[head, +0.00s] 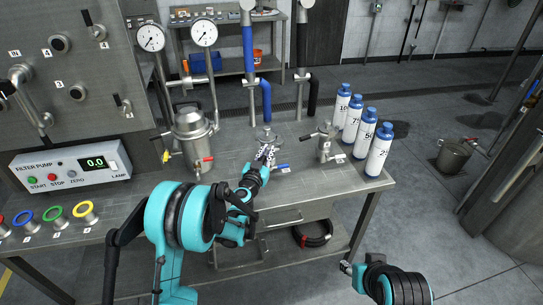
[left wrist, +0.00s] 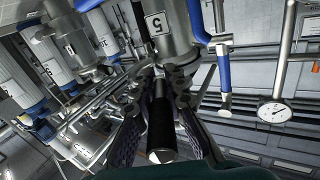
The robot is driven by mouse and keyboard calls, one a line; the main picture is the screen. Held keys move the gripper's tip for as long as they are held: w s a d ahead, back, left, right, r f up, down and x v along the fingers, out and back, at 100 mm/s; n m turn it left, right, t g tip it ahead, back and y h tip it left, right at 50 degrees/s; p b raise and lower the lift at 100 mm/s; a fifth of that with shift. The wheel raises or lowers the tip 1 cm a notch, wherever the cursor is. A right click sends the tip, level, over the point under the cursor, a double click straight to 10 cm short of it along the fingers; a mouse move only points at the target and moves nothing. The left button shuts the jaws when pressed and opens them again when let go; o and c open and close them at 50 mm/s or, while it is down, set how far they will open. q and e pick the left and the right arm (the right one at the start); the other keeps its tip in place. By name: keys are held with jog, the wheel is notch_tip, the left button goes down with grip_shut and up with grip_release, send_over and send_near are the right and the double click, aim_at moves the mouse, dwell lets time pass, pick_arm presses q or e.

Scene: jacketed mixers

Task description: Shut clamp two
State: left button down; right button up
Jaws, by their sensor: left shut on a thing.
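My left gripper (head: 266,155) reaches over the metal bench to the fittings below the blue-sleeved pipe. In the left wrist view its dark fingers stand on both sides of a black handle with a pale end (left wrist: 160,125), and it is shut on that handle. My gripper hides part of the fitting in the head view. I cannot tell which part is clamp two. My right gripper (head: 346,267) is low at the front, apart from the bench; its jaws are too small to read.
A blue-handled valve (head: 281,167) and a small steel fitting (head: 325,148) are right of my left gripper. Several numbered bottles (head: 365,130) line the bench's right end. A steel pot (head: 190,130) with gauges stands left. A bucket (head: 455,155) is on the floor.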

pick_arm(q)
jog(key=shift+w+a+m+h, duration=0.15)
jog(key=shift+a+m+h, duration=0.1)
jog(key=shift+m+h, duration=0.3)
jog(key=c, duration=1.6)
grip_release()
jog(key=shift+o, duration=0.2)
jog(key=v, duration=1.2)
jog(key=shift+a+r, duration=0.1)
